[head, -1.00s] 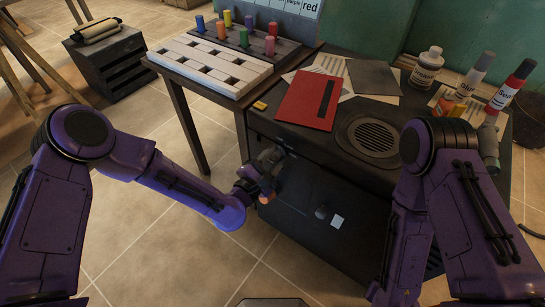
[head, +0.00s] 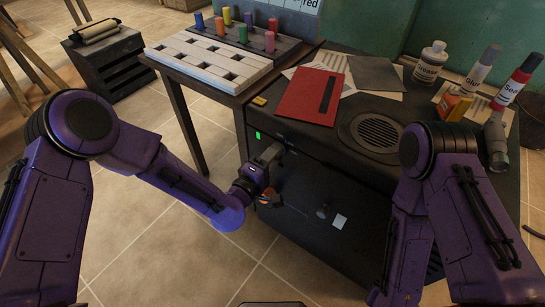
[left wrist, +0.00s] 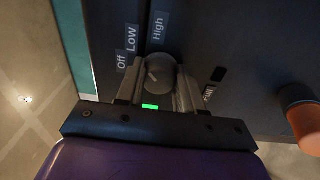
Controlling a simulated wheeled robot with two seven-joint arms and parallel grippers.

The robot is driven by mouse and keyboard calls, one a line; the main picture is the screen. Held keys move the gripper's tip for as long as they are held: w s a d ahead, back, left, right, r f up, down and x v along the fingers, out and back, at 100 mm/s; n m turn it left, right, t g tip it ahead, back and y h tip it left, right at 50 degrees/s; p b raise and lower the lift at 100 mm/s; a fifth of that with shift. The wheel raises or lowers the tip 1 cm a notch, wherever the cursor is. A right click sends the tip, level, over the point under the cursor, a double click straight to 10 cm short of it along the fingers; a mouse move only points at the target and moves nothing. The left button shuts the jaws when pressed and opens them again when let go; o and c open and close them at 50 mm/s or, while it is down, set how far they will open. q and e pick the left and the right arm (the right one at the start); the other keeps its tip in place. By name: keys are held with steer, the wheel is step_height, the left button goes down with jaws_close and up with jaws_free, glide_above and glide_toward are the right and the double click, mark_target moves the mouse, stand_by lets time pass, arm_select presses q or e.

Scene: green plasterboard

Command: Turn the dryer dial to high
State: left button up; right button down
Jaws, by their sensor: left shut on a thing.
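The dryer dial (left wrist: 160,72) is a round grey knob on the dark front panel, seen in the left wrist view. The labels Off (left wrist: 122,62), Low (left wrist: 131,38) and High (left wrist: 158,27) stand beside it. My left gripper (left wrist: 158,85) is shut on the dial, one finger on each side. I cannot clearly read the dial's pointer. A green light (left wrist: 150,106) is lit near the dial. In the head view, my left gripper (head: 271,154) is at the dryer's (head: 315,155) upper front left and hides the dial; the green light (head: 257,134) shows beside it. My right gripper is out of view.
An orange knob (left wrist: 303,110) stands out from the dryer front. A red folder (head: 311,97), papers, a round vent (head: 375,133) and several bottles are on top. A side table with a white slotted board (head: 205,60) and coloured pegs stands left.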

arm_select(q)
steer(key=shift+w+a+m+b, duration=0.1)
steer(key=shift+m+b, duration=0.8)
steer(key=shift+m, duration=2.5)
steer(key=o, duration=1)
steer(key=shift+f+h, duration=0.1)
steer(key=shift+h, duration=0.3)
steer(key=shift+o, duration=0.2)
steer(key=v, duration=1)
steer(key=shift+s+b, duration=0.25)
steer(key=shift+b, duration=0.1)
